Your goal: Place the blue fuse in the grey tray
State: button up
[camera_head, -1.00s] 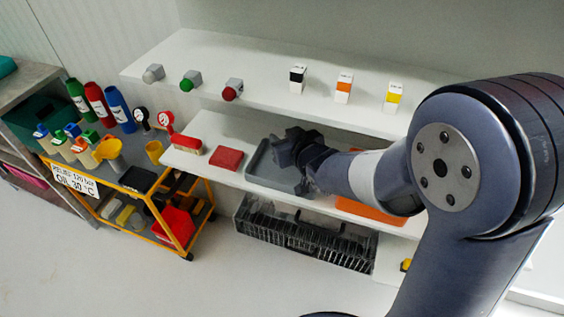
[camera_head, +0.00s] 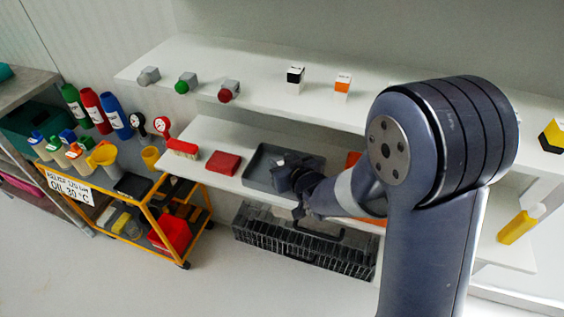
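The grey tray (camera_head: 259,165) lies on the middle white shelf, to the right of a flat red box. My gripper (camera_head: 284,174) is over the tray, towards its right part, and hides some of its inside. The gripper's dark fingers blend together at this size, so I cannot tell whether they are open or shut. I cannot make out a blue fuse in the tray, in the gripper or elsewhere.
The red box (camera_head: 223,163) and a red brush (camera_head: 182,148) sit left of the tray. An orange object (camera_head: 352,160) is partly behind my arm. A dark crate (camera_head: 270,236) is below. A yellow cart (camera_head: 150,205) stands left. A yellow bottle (camera_head: 517,226) lies right.

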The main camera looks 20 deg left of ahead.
jog(key=o, duration=0.4)
jog(key=shift+r, duration=0.1)
jog(key=shift+d+r, duration=0.1)
jog(key=p+v, duration=0.1)
jog(key=v, duration=1)
jog(key=shift+s+d+r, duration=0.15)
jog(key=shift+s+d, duration=0.1)
jog(key=shift+s, duration=0.05)
